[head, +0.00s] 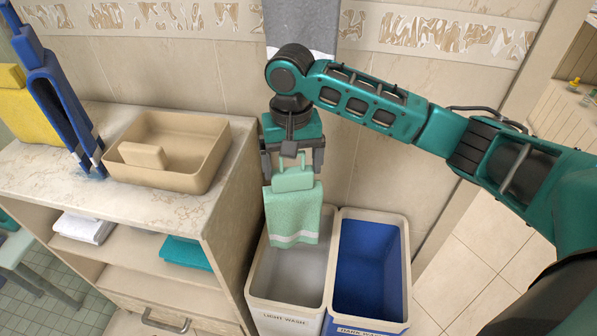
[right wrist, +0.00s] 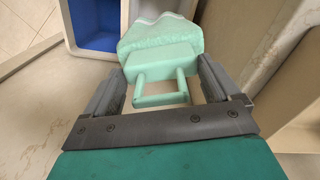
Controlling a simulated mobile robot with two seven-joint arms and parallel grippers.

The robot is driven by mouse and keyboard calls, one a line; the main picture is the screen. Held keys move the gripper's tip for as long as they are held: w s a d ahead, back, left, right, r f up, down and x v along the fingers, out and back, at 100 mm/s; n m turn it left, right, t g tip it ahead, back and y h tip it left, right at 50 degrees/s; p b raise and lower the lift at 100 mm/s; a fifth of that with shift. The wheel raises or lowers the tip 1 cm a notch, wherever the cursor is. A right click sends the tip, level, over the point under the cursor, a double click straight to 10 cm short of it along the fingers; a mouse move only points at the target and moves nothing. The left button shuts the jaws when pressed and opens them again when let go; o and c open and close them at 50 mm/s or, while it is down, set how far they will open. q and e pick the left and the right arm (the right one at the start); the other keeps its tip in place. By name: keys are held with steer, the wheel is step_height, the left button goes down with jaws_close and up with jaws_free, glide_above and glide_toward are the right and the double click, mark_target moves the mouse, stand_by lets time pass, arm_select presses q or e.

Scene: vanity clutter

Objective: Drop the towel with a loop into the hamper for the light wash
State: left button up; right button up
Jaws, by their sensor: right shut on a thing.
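A mint green towel (head: 294,212) with a white stripe near its lower edge hangs from my right gripper (head: 292,165). The gripper is shut on the towel's loop (head: 293,178); the loop and towel also show in the right wrist view (right wrist: 160,50). The towel hangs over the hamper for the light wash (head: 262,290), a beige bin with a grey inside, and its lower edge overlaps the opening in the head view. The hamper for the dark wash (head: 402,262), with a blue inside, stands directly to its right. My left gripper is not in view.
A stone-topped vanity (head: 225,150) with open shelves stands left of the hampers. On it are a beige tray (head: 205,165) and a blue item (head: 55,90) beside yellow cloth (head: 18,105). A grey towel (head: 300,25) hangs on the wall behind.

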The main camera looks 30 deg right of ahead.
mark_target(302, 192)
steer(key=f+m, duration=0.1)
steer(key=f, duration=0.1)
steer(key=d+f+m+p, duration=0.1)
steer(key=f, duration=0.2)
steer(key=w+d+f+m+p, duration=0.1)
steer(key=f, duration=0.2)
steer(key=shift+d+f, duration=0.15)
steer(key=shift+d, duration=0.05)
steer(key=shift+s+d+f, duration=0.1)
steer(key=shift+s+f, duration=0.05)
steer(key=shift+f, duration=1.05)
arm_select(q)
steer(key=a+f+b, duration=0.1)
steer(key=b, duration=0.2)
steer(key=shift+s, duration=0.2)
arm_select(e)
step_height(302, 192, down, 4)
steer(key=shift+f, duration=0.1)
